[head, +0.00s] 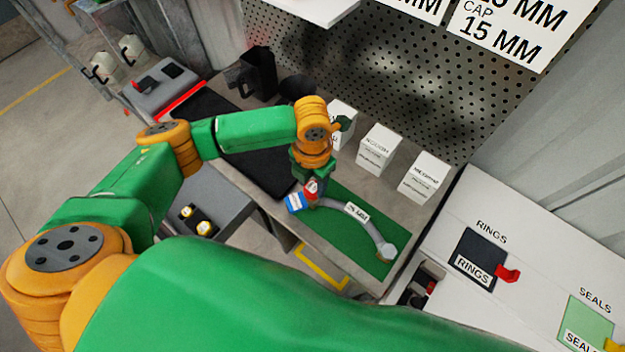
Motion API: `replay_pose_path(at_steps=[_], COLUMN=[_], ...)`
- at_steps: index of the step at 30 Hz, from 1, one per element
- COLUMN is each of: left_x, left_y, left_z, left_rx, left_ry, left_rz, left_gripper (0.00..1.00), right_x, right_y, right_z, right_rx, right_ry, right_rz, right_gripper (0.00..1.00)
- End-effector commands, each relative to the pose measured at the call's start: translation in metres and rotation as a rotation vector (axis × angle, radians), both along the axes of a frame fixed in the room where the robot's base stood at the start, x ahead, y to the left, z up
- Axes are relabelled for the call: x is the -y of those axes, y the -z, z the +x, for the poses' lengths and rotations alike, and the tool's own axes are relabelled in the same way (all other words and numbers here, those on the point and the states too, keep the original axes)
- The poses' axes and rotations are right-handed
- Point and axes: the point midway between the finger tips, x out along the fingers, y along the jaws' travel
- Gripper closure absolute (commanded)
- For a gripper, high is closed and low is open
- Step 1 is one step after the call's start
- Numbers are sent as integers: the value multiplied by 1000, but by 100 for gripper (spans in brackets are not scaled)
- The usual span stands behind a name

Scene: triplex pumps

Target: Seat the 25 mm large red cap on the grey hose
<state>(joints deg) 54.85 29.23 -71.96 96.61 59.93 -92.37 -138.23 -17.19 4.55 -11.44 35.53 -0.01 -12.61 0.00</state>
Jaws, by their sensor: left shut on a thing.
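The grey hose (374,231) lies curved on a green mat (345,237) on the bench, with a white label on its middle. Its right end has a pale fitting; its left end lies under my left gripper (311,182). My left gripper points down and is shut on the small red cap (311,187), at or just above the hose's left end. I cannot tell whether the cap touches or covers the hose end. A blue and white piece (294,202) sits just left of the cap. My right gripper is not in view.
Several white boxes (378,149) stand behind the mat along a perforated panel (345,75). A black mat (230,138) and dark containers (262,72) are to the left. Labelled RINGS (480,258) and SEALS (586,326) places are at the right.

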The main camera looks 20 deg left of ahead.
Motion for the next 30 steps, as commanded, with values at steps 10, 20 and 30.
replay_pose_path(at_steps=[10,20,30], left_x=[0,0,0], left_y=[10,18,21], left_z=[0,0,0], left_rx=[-1,-1,-1], left_ry=[0,1,1], left_rz=[0,-1,0], left_gripper=[100,100,20], right_x=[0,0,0], right_y=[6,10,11], right_z=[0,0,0], right_rx=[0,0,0], right_ry=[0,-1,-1], right_rz=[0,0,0], right_gripper=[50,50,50])
